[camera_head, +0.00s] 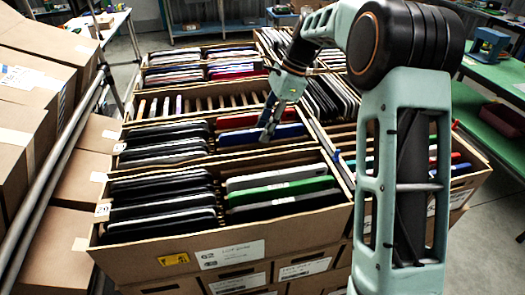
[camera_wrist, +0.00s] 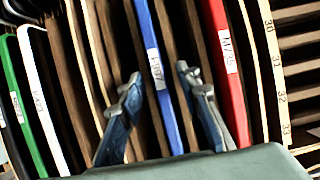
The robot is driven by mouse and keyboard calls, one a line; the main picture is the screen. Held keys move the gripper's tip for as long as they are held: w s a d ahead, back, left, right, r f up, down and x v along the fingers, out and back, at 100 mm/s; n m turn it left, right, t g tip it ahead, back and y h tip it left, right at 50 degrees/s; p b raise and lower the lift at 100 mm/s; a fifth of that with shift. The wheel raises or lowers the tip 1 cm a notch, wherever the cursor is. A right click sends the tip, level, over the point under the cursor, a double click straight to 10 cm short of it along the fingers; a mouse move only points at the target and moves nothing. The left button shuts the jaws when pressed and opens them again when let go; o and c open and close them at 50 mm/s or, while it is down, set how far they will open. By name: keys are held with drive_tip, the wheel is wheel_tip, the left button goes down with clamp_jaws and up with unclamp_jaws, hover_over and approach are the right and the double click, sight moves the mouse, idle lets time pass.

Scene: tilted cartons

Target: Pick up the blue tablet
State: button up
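The blue tablet (camera_wrist: 158,62) stands on edge in a slotted carton, with a white label on its edge. In the head view the blue tablet (camera_head: 240,138) lies in the middle row, in front of a red one. My gripper (camera_wrist: 158,85) is open. In the wrist view its two fingers are on either side of the blue tablet, with gaps between them and it. In the head view my gripper (camera_head: 268,128) is low over the carton at the blue tablet's row. How deep the fingertips reach is hard to tell.
A red tablet (camera_wrist: 226,75) stands close to the right finger. White (camera_wrist: 42,100) and green (camera_wrist: 20,115) tablets stand to the left. Wooden dividers separate the slots. The tilted carton (camera_head: 225,258) also holds several black tablets (camera_head: 165,145). A metal rail (camera_head: 55,160) runs along the left.

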drive_tip(key=shift+c, duration=0.6)
clamp_jaws()
drive_tip(key=shift+r, duration=0.15)
